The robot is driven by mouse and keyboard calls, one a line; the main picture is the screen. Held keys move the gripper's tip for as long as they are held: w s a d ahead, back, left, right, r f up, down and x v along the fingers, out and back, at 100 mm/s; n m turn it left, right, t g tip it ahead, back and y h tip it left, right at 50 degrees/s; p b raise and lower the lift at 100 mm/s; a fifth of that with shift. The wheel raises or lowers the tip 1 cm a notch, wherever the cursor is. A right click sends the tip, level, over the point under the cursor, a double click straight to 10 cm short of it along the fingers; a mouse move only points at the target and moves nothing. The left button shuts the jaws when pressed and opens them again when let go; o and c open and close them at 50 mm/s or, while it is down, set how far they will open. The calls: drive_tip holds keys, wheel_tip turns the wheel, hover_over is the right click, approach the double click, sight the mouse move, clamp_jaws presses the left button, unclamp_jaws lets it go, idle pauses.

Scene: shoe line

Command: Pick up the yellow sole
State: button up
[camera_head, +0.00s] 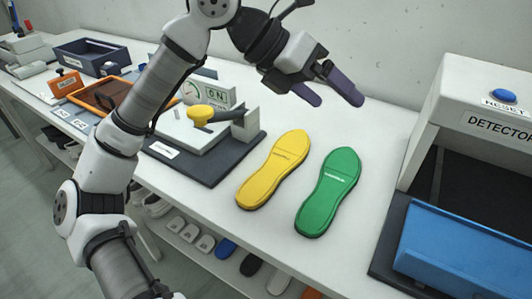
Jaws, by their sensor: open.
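The yellow sole (273,171) lies flat on the white table, between the dark-based gauge device and the green sole. The green sole (329,191) lies just to its right, with a narrow gap between them. My gripper (328,92) is open and empty. Its dark fingers are above the table, up and to the right of the yellow sole's far end, and touch neither sole. The yellow sole is fully in view.
A gauge device (205,130) with a yellow knob stands left of the soles. A detector box (480,116) with a blue flap (465,248) stands at right. An orange tray (103,93) and a blue bin (90,56) are at left. The table behind the soles is clear.

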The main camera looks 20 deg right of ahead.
drive_tip(key=w+a+f+n+t+y, duration=0.2)
drive_tip(key=w+f+n+y, duration=0.1)
drive_tip(key=w+f+y, duration=0.35)
drive_tip(key=n+t+y+p, duration=0.1)
drive_tip(key=t+y, duration=0.1)
drive_tip(key=y, duration=0.1)
hover_over(269, 174)
drive_tip(key=f, duration=1)
drive_tip(key=shift+w+f, duration=0.15)
drive_tip(key=shift+w, duration=0.2)
drive_tip(key=f, duration=0.1)
drive_tip(key=f+p, duration=0.1)
drive_tip(key=f, duration=0.1)
drive_tip(key=f+p, duration=0.1)
drive_tip(key=f, duration=0.1)
drive_tip(key=shift+s, duration=0.35)
drive_tip(key=shift+f, duration=0.65)
drive_tip(key=c, duration=1.2)
drive_tip(key=shift+r, duration=0.15)
